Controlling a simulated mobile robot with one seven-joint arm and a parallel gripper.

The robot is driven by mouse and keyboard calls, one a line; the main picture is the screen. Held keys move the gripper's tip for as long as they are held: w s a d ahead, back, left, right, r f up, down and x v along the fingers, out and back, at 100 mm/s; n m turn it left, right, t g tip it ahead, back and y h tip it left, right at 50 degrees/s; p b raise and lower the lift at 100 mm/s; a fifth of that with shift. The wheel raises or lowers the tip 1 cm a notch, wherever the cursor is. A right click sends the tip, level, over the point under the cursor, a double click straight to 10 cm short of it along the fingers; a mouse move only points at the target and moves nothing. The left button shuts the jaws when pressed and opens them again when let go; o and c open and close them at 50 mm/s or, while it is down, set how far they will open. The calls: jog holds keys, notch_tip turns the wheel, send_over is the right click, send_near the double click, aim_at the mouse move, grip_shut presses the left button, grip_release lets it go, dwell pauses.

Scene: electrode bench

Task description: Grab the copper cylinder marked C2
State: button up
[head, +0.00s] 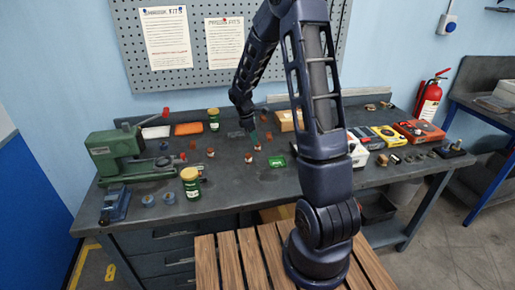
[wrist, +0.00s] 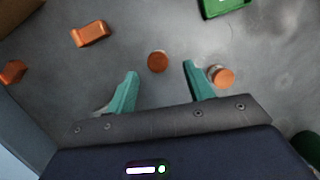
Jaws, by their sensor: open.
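My gripper (wrist: 160,70) is open and empty, its two teal fingers pointing down at the bench. In the wrist view one round copper cylinder (wrist: 157,61) lies between and just beyond the fingertips. A second copper cylinder (wrist: 221,75) is just outside the right finger. No marking is readable on either, so I cannot tell which is C2. In the head view my gripper (head: 252,137) is low over the middle of the bench, with small copper-topped pieces (head: 248,158) near it.
Copper blocks (wrist: 90,34) and (wrist: 13,71) lie to the left in the wrist view. A green tray (wrist: 224,6) is at upper right. On the bench (head: 225,190) stand a green machine (head: 115,150), jars (head: 190,182) and several boxes (head: 418,130) at right.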

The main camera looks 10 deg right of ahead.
aim_at(258, 147)
jog(key=shift+x, duration=2.75)
jog(key=shift+w, duration=0.15)
grip_shut()
